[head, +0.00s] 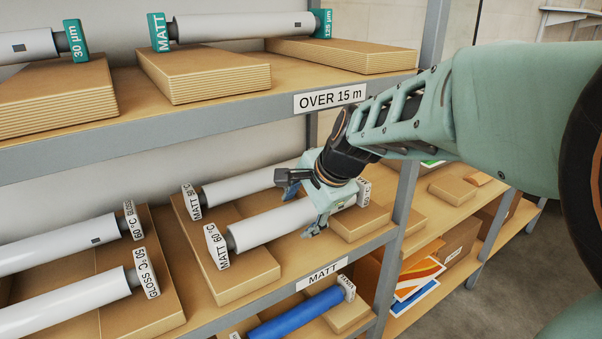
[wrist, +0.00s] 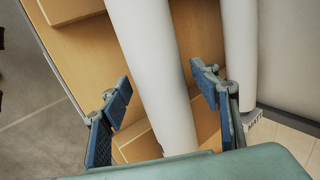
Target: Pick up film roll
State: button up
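A white film roll (head: 270,223) with an end block reading MATT 60 C lies on wooden blocks on the middle shelf. A second white film roll (head: 245,186), also marked MATT, lies behind it. My gripper (head: 299,206) is over the right part of the front roll. In the wrist view my open gripper (wrist: 161,78) has one finger on each side of the front roll (wrist: 150,55). Gaps show between fingers and roll. The rear roll (wrist: 238,50) is just outside the right finger. My gripper hides part of both rolls in the head view.
Gloss rolls (head: 65,245) lie on the same shelf at left. Above is a shelf edge (head: 215,119) labelled OVER 15 m, with more rolls. A blue roll (head: 300,315) is on the shelf below. A grey upright post (head: 408,190) stands right of my gripper.

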grip_shut()
jog(key=shift+w+r, duration=0.1)
jog(key=shift+r, duration=0.1)
dwell(0.3)
